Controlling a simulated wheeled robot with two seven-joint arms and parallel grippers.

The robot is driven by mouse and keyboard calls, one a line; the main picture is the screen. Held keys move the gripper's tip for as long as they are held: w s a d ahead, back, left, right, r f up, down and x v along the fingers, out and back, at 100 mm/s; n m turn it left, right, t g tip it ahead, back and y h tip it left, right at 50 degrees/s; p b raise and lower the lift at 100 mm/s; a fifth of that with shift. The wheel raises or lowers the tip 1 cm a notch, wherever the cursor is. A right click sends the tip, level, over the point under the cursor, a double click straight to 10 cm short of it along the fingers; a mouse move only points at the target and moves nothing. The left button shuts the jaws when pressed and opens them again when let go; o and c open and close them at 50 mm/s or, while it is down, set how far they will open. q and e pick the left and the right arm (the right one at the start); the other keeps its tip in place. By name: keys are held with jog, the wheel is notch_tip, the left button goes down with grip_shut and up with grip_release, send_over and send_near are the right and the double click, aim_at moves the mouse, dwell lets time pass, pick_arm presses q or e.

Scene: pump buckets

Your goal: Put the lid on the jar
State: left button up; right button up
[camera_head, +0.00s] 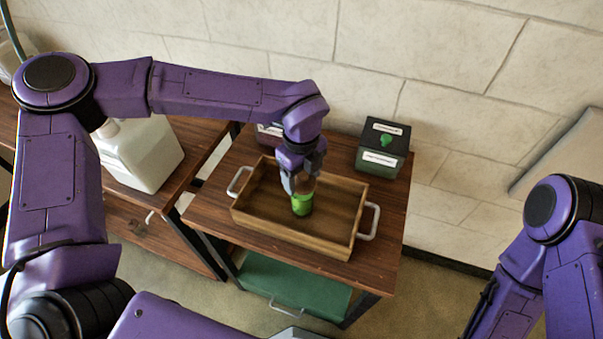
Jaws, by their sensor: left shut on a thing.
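A small green jar (302,205) stands inside a wooden tray (335,243) with white handles, on a brown table. My left gripper (301,188) points down from above, right over the jar. It is shut on a brownish part at the jar's top. I cannot tell whether this part is the lid or the upper end of the jar, as the fingers hide much of it. No separate lid shows elsewhere. My right arm shows at the right edge, but its gripper is out of view.
A dark box with a green knob and white labels (383,148) stands behind the tray at the right. A second dark box (268,134) is partly hidden behind my left wrist. A white container (142,155) stands on the left table. The table's right part is clear.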

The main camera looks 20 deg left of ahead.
pick_arm(q)
jog(key=o, duration=1.1)
jog(key=shift+o, duration=0.4)
jog(key=shift+r+p, duration=2.8)
jog(key=shift+r, duration=0.75)
grip_shut()
jog(key=shift+f, duration=0.2)
